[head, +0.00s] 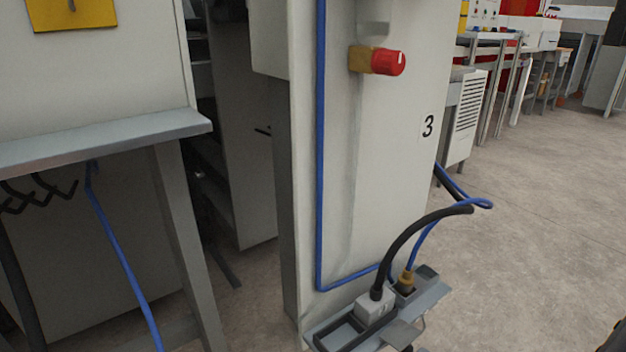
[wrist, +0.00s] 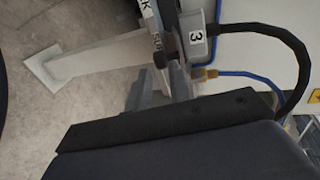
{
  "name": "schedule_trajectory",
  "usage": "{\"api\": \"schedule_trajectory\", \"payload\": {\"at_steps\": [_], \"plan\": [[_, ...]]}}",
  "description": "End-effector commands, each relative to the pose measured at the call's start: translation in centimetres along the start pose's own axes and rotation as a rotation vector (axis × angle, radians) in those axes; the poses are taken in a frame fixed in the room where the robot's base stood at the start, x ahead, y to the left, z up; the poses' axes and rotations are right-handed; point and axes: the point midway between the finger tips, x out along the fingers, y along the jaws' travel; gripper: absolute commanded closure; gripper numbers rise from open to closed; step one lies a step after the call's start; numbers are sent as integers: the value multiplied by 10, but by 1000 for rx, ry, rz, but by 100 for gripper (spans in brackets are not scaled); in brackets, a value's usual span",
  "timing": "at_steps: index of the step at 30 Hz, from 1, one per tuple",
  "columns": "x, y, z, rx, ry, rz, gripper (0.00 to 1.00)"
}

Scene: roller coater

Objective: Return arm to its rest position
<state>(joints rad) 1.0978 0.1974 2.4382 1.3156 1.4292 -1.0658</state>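In the wrist view, a large dark blue body with a black flat bar fills the bottom; it looks like part of my gripper (wrist: 165,130). In the head view my arm is not clearly seen; only a dark edge shows in the bottom right corner.
In the head view, a socket tray (head: 340,335) holds a grey plug (head: 373,306) and a brass-ended blue cable (head: 407,277). Above are a cabinet (head: 385,170) marked 3 and a red knob (head: 391,61). A grey table (head: 100,140) stands left. Floor (head: 530,220) at right is clear.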

Motion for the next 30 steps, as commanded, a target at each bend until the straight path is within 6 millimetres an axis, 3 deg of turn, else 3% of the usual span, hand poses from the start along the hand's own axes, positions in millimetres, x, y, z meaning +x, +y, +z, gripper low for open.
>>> {"api": "schedule_trajectory", "payload": {"at_steps": [25,30], "plan": [[-79,-1,0,2,3,0,80],[-60,2,1,-1,-5,1,80]]}}
